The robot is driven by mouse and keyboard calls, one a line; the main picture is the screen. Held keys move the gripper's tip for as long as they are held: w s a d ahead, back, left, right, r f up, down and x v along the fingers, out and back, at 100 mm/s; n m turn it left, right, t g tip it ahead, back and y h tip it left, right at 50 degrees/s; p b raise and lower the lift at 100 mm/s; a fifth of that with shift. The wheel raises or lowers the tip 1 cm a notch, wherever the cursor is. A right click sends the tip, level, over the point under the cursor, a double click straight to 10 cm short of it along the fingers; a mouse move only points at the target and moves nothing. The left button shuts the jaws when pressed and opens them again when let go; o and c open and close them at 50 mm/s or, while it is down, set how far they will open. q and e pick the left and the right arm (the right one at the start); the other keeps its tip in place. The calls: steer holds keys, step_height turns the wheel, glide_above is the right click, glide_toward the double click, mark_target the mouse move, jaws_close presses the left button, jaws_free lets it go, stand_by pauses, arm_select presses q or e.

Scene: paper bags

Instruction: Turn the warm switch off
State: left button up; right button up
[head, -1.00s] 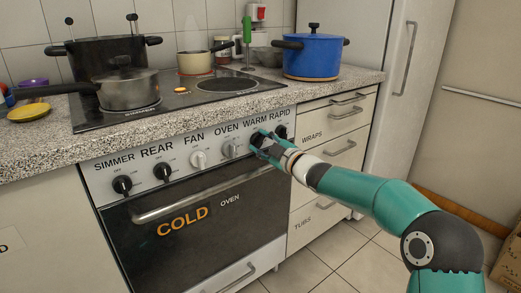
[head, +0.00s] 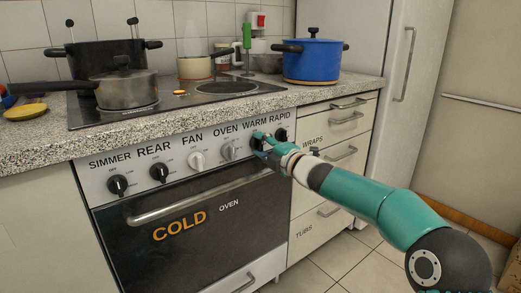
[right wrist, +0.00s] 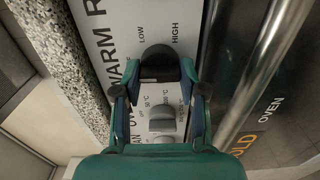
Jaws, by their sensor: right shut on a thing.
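The warm switch (right wrist: 160,62) is a black round knob on the stove's front panel, under the label WARM. In the right wrist view it sits between my right gripper's fingertips (right wrist: 160,80), with LOW and HIGH printed beyond it. In the head view my right gripper (head: 262,143) is at the panel and partly covers this knob. The right gripper is shut on the knob. The knob's pointer is hidden, so I cannot tell its setting. My left gripper is not in view.
A black rapid knob (head: 281,134) is close on the right, and a pale oven knob (head: 228,152) on the left. The oven handle (head: 200,195) runs below the panel. Pots, including a blue one (head: 312,60), stand above. Drawers (head: 320,185) are at the right.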

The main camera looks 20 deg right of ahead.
steer(key=shift+a+f, duration=0.35)
steer(key=shift+a, duration=0.05)
steer(key=o, duration=1.1)
steer(key=shift+o, duration=0.2)
steer(key=shift+d+r, duration=0.2)
steer(key=shift+s+d, duration=0.25)
steer(key=shift+s, duration=0.25)
steer(key=v, duration=1)
steer(key=shift+s, duration=0.4)
steer(key=shift+d, duration=0.1)
